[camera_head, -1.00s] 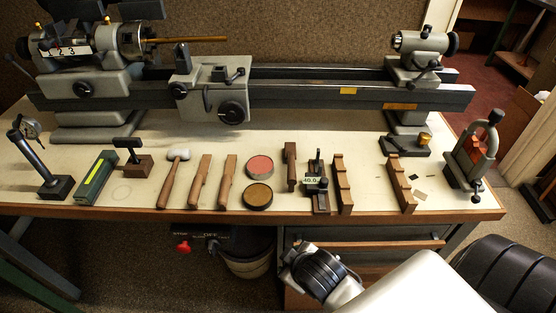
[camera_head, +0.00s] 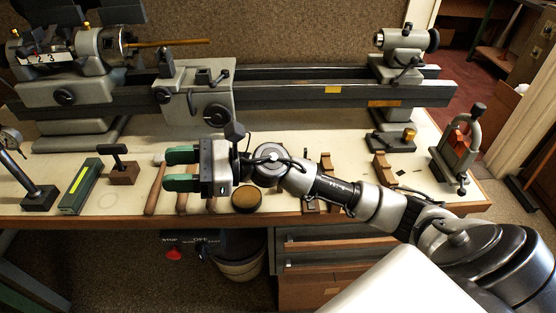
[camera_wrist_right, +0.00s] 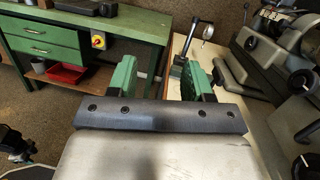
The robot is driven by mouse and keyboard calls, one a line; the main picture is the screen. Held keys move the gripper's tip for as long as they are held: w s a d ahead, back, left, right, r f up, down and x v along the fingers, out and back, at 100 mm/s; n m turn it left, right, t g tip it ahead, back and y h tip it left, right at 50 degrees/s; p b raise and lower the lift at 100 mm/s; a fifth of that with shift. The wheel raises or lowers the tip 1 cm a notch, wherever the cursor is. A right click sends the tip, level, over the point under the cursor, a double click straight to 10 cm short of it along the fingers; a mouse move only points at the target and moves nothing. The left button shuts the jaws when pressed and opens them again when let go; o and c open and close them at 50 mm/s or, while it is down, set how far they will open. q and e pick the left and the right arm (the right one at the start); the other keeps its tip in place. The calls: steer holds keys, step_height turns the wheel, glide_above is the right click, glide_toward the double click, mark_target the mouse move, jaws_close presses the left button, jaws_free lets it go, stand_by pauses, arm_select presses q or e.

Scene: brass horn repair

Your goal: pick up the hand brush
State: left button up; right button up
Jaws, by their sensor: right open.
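I cannot tell for certain which wooden tool is the hand brush. In the head view, a long wooden handle (camera_head: 153,197) and another wooden tool (camera_head: 182,203) lie on the bench, partly covered by my right gripper (camera_head: 167,170). A short wooden piece seen earlier right of the tins is now hidden behind my right arm. The right gripper is open and empty, its green fingers pointing left above the tools. In the right wrist view the open fingers (camera_wrist_right: 158,78) show nothing between them. My left gripper is not in view.
A lathe (camera_head: 250,92) stands along the back of the bench. A dark green block (camera_head: 80,187), a handled wooden block (camera_head: 122,172) and a gauge stand (camera_head: 38,192) lie left of the gripper. An amber tin (camera_head: 247,198) sits below my wrist. Bare bench (camera_head: 110,203) shows at left.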

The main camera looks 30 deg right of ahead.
steer(key=w+d+f+n+g+h, duration=0.1)
steer(key=d+n+g+h, duration=0.1)
steer(key=d+n+h, duration=0.3)
steer(key=w+d+f+n+g+h, duration=0.1)
steer(key=d+n+h, duration=0.4)
steer(key=d, duration=0.6)
steer(key=w+d+f+n+g+h, duration=0.1)
steer(key=d+f+n+g+h, duration=0.1)
steer(key=d, duration=0.6)
steer(key=shift+d+f+n+g+h, duration=0.1)
steer(key=shift+n+g+h, duration=0.2)
steer(key=shift+n+h, duration=0.55)
steer(key=shift+d+f+n+g+h, duration=0.1)
steer(key=shift+n+g+h, duration=0.35)
steer(key=shift+h, duration=0.6)
steer(key=x, duration=0.5)
steer(key=shift+d+f+p, duration=0.25)
steer(key=shift+d+p, duration=0.1)
steer(key=shift+d, duration=0.05)
steer(key=x, duration=0.1)
steer(key=p+x, duration=0.1)
steer(key=x, duration=0.2)
steer(key=shift+s+d+f, duration=0.15)
steer(key=shift+d, duration=0.1)
steer(key=shift+f, duration=0.5)
steer(key=shift+a, duration=0.1)
